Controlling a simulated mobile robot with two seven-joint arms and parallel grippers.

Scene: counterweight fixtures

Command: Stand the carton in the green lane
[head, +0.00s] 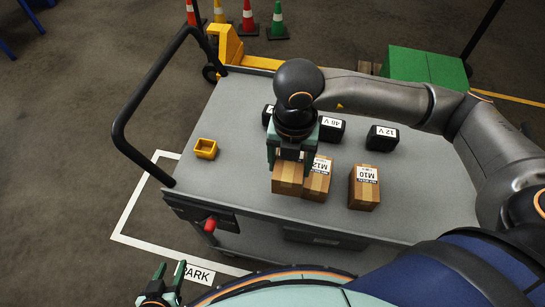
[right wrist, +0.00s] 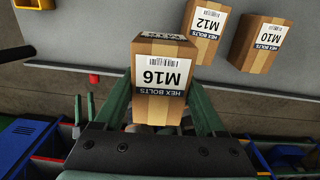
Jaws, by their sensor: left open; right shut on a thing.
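My right gripper (head: 290,154) is shut on a brown carton (head: 287,179), marked M16 in the right wrist view (right wrist: 160,76). The fingers (right wrist: 160,112) are on both its sides. In the head view the carton is at the front of the grey cart top; I cannot tell whether it touches the surface. The M12 carton (head: 317,184) stands just right of it, and the M10 carton (head: 364,188) stands further right. My left gripper (head: 166,284) is open and empty at the lower left, off the cart. I cannot make out a green lane in either view.
The grey cart top (head: 225,110) also holds a small yellow bin (head: 206,149) and black battery blocks, one marked 12 V (head: 382,138). A black handle (head: 135,105) rises at the cart's left. A green box (head: 425,68) and cones (head: 278,22) stand behind.

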